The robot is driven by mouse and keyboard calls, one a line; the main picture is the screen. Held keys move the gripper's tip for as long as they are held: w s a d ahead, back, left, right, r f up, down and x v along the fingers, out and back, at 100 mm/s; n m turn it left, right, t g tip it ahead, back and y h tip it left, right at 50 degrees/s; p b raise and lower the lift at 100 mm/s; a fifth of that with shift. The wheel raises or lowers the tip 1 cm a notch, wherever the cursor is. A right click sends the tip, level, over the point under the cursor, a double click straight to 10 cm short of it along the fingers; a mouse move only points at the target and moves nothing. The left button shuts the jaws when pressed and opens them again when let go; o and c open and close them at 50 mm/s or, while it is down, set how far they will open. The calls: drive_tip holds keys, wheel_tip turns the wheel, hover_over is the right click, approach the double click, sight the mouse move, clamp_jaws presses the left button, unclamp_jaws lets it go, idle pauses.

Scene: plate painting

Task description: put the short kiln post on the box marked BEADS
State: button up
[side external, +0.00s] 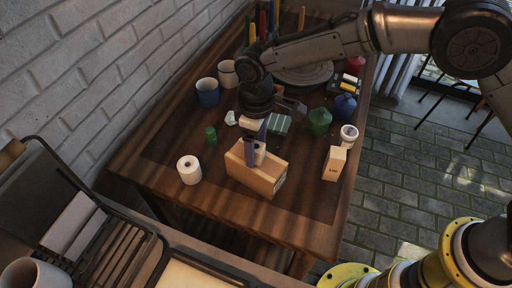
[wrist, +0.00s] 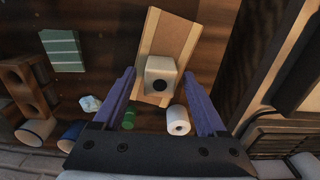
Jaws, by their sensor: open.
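The short kiln post (side external: 260,153) is a cream block with a dark hole in its top. It stands upright on top of a long cardboard box (side external: 257,174). The box has a printed label on its right end that I cannot read. In the wrist view the post (wrist: 160,77) sits near one end of the box (wrist: 168,35). My gripper (side external: 256,158) is over the box, its purple fingers apart on both sides of the post. The wrist view shows the open fingers (wrist: 161,88) with gaps beside the post.
A white roll (side external: 189,170) and a small green cylinder (side external: 211,135) stand left of the box. A smaller carton (side external: 335,164) stands at the right. The table front is clear.

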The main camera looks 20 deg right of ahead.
sight(258, 146)
wheel_tip(258, 146, up, 11)
idle(0.3)
drive_tip(key=s+d+r+m+t, duration=0.15)
drive_tip(key=s+d+r, duration=0.35)
drive_tip(key=d, duration=0.5)
drive_tip(key=s+d+r+m+t, duration=0.1)
drive_tip(key=s+d+r+m, duration=0.15)
drive_tip(key=d+r, duration=0.55)
drive_tip(key=s+d+f+m+t, duration=0.1)
drive_tip(key=s+d+f+m, duration=0.1)
drive_tip(key=s+d, duration=0.5)
drive_tip(key=s+d+f+m+t, duration=0.2)
drive_tip(key=s+d+f+m, duration=0.1)
drive_tip(key=s+d, duration=0.4)
drive_tip(key=s+f, duration=0.1)
drive_tip(key=s, duration=0.2)
drive_tip(key=shift+s+f, duration=0.2)
drive_tip(key=shift+s, duration=0.05)
